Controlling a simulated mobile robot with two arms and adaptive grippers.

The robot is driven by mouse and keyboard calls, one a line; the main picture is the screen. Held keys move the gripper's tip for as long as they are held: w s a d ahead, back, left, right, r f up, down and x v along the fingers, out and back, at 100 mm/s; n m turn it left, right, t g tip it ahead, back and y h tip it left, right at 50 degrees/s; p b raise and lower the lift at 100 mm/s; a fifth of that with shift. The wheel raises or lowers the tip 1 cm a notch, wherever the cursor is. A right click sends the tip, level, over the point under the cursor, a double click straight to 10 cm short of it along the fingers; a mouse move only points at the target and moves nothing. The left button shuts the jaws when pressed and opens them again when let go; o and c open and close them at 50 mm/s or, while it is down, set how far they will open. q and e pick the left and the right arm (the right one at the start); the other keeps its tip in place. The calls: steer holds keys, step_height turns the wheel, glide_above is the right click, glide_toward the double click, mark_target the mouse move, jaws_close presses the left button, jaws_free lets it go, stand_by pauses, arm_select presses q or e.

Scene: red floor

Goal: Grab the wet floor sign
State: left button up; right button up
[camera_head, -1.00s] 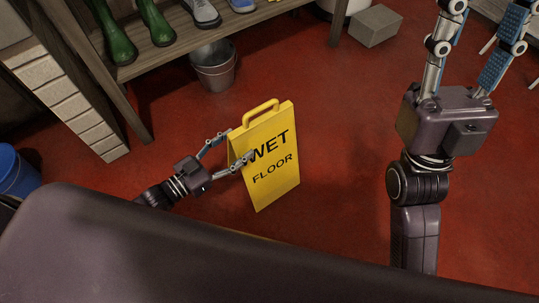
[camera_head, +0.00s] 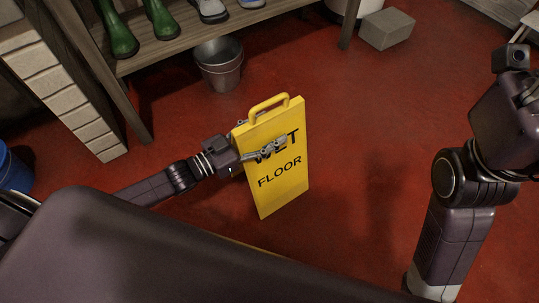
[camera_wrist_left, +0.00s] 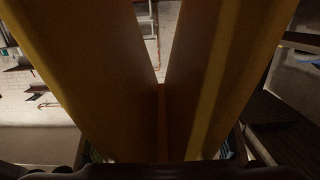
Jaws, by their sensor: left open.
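The yellow wet floor sign (camera_head: 287,195) stands upright on the red floor in the middle of the head view, with its handle on top. My left gripper (camera_head: 262,137) is open and reaches around the sign's left edge at the upper half. One finger lies across the front over the word WET; the other is mostly hidden behind the sign. In the left wrist view the sign's two panels (camera_wrist_left: 95,60) spread in a V and fill the space between the fingers. My right gripper's body (camera_head: 506,120) is at the right edge; its fingers are out of frame.
A metal bucket (camera_head: 219,66) stands behind the sign, by a wooden shelf (camera_head: 185,42) with green boots (camera_head: 118,30) and shoes. A grey block (camera_head: 387,29) lies at the back right. A blue bucket (camera_head: 14,172) is at the left. Floor right of the sign is clear.

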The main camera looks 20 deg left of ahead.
arm_select(q)
steer(key=shift+w+d, duration=0.15)
steer(key=shift+w, duration=0.05)
steer(key=shift+c, duration=0.7)
jaws_close()
steer(key=shift+r, duration=0.15)
